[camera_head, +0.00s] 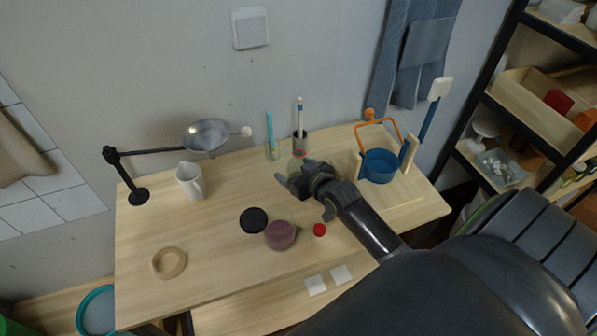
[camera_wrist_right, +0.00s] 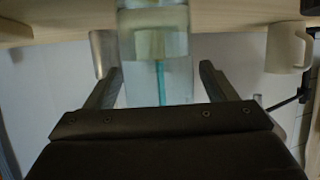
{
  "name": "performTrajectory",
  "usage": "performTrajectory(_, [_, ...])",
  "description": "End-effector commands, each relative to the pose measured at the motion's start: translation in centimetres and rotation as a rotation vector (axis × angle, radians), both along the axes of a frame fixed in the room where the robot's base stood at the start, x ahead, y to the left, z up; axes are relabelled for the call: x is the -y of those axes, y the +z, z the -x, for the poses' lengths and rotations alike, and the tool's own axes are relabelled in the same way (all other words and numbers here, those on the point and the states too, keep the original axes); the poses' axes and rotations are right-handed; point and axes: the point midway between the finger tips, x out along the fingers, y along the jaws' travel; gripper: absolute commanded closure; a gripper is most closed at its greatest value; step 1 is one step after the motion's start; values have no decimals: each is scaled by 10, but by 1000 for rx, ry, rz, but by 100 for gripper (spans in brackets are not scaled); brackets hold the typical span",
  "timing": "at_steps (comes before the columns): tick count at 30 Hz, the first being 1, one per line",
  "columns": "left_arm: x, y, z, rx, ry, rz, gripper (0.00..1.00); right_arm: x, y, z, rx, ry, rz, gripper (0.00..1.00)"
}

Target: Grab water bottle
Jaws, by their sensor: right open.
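My right gripper (camera_head: 291,176) is open, with a finger on each side of the bottle. In the wrist view the right gripper (camera_wrist_right: 160,80) shows gaps beside the bottle; I cannot tell whether either finger touches it. My left gripper is not in view.
Behind stand a grey cup with a brush (camera_head: 300,141) and a teal stick (camera_head: 270,130). A blue bucket (camera_head: 381,166) is right; a white mug (camera_head: 190,181) and lamp (camera_head: 207,136) are left. A purple-filled jar (camera_head: 280,236), black disc (camera_head: 254,220) and red cap (camera_head: 319,230) lie in front.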

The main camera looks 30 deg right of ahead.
Motion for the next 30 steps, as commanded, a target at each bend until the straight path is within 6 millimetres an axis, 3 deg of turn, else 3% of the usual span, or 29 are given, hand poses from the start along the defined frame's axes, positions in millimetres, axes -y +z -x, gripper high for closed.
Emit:
performTrajectory(10, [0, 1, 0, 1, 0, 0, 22, 0, -3, -5, 0, 0, 0, 22])
performTrajectory(22, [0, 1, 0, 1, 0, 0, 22, 0, -2, -5, 0, 0, 0, 73])
performTrajectory(30, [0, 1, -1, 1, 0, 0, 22, 0, -2, -5, 2, 0, 0, 76])
